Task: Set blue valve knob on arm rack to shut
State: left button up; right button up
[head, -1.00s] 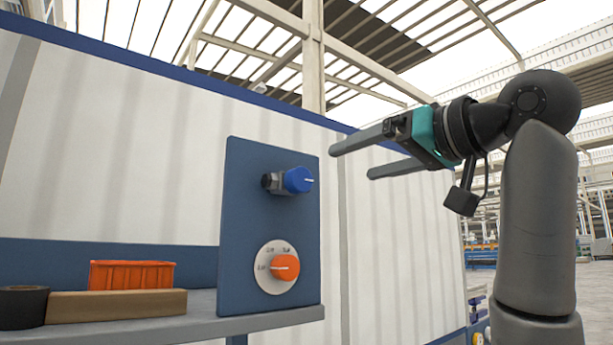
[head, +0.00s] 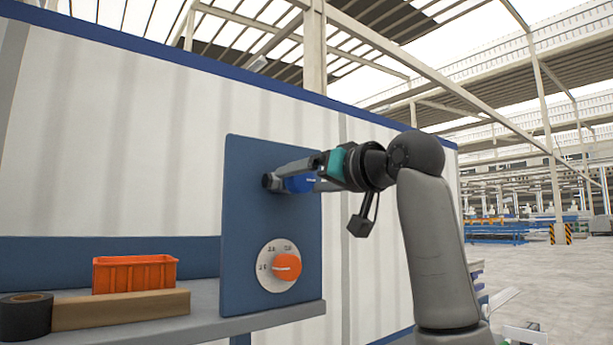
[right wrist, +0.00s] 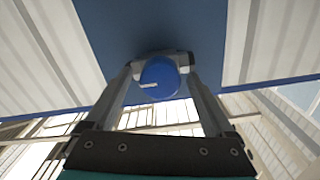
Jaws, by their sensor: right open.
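The blue valve knob (head: 299,184) sits on the upper part of the upright blue panel (head: 247,220). In the head view my right gripper (head: 291,177) reaches it from the right and partly hides it. In the right wrist view the blue knob (right wrist: 160,78), with a white pointer mark toward the left, lies between the two open fingers (right wrist: 161,75). One finger is on each side of it; whether they touch it I cannot tell. My left gripper is not in view.
An orange dial (head: 286,267) on a pale round plate is lower on the same panel. The floor at right looks open.

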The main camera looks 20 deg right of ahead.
jog(key=shift+c, duration=0.3)
jog(key=c, duration=1.3)
jog(key=shift+m, duration=0.4)
jog(key=m, duration=0.3)
jog(key=shift+m, duration=0.3)
jog(key=m, duration=0.4)
jog(key=shift+m, duration=0.3)
jog(key=m+b, duration=0.1)
jog(key=m, duration=0.3)
jog(key=shift+m, duration=2.5)
